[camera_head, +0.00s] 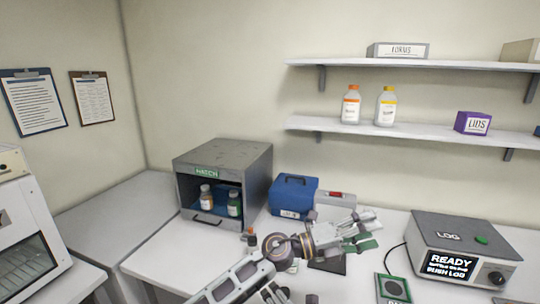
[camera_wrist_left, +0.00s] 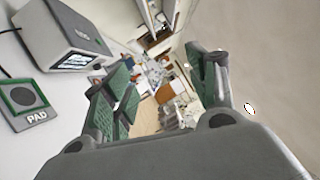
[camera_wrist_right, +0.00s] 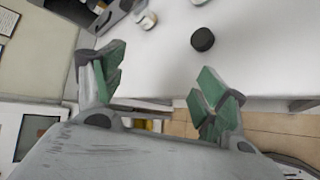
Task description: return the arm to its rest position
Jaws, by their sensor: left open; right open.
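My left gripper (camera_head: 362,232) reaches in over the bench in the head view, between the blue case and the LOG device. Its green-padded fingers are apart and hold nothing; they also show spread in the left wrist view (camera_wrist_left: 165,90). My right gripper shows in the right wrist view (camera_wrist_right: 160,85), with its green-padded fingers apart and nothing between them. It hangs near the bench edge, with floor tiles below. In the head view I cannot make out the right gripper.
The grey HATCH box (camera_head: 222,158) holds two bottles. The blue case (camera_head: 293,196) stands beside it. The LOG device (camera_head: 464,235) and green-framed pad (camera_head: 393,289) lie at right. A black round cap (camera_wrist_right: 202,39) lies on the bench. Shelves (camera_head: 420,128) run along the wall above.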

